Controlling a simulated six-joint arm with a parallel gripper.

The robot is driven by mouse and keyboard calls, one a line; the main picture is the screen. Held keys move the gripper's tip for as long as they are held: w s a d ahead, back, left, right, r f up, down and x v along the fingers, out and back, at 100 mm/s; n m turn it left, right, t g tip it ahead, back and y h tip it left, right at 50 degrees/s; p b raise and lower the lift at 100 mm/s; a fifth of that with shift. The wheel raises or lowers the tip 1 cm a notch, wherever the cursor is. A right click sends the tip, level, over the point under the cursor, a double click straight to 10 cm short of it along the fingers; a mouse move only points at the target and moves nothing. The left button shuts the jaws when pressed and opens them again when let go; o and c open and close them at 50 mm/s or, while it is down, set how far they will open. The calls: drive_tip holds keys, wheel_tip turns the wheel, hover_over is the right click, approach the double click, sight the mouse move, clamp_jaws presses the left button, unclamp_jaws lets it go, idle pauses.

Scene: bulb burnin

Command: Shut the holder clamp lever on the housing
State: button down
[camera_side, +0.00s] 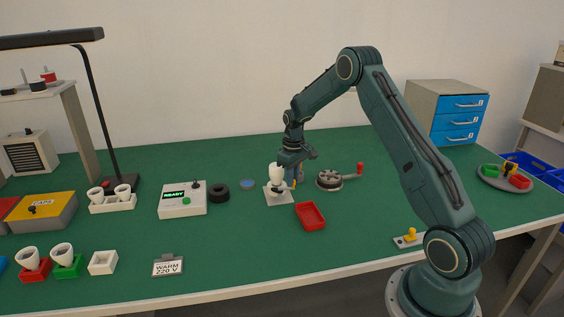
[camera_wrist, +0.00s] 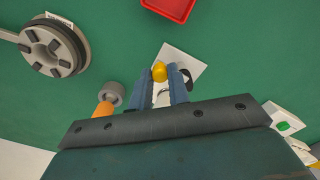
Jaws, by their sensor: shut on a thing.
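The white holder housing (camera_side: 276,172) stands upright on a white square base plate (camera_side: 284,199) in the middle of the bench. The base plate also shows in the wrist view (camera_wrist: 184,64). My gripper (camera_side: 293,183) is low, right beside the housing. In the wrist view my gripper's blue fingers (camera_wrist: 167,84) are close together around a yellow knob (camera_wrist: 160,71), which looks like the end of the clamp lever. My gripper is shut on it. The lever's arm and pivot are mostly hidden by the fingers, so its angle cannot be told.
A red tray (camera_side: 310,215) lies in front. A round grey fixture with a red-knobbed handle (camera_side: 330,180) is close on the right. A READY box (camera_side: 182,200) and black ring (camera_side: 219,191) are left. A grey-and-orange piece (camera_wrist: 110,95) is near my gripper.

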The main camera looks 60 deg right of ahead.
drive_tip(key=m, duration=0.2)
drive_tip(key=a+m, duration=0.2)
drive_tip(key=m, duration=0.1)
drive_tip(key=shift+s+m, duration=0.3)
drive_tip(key=shift+s, duration=0.1)
drive_tip(key=m, duration=0.1)
drive_tip(key=a+m, duration=0.1)
drive_tip(key=shift+m, duration=0.3)
drive_tip(key=shift+a+m, duration=0.25)
drive_tip(key=shift+m, duration=0.45)
drive_tip(key=shift+a+m, duration=0.25)
drive_tip(key=shift+m, duration=0.45)
drive_tip(key=c, duration=1.3)
unclamp_jaws()
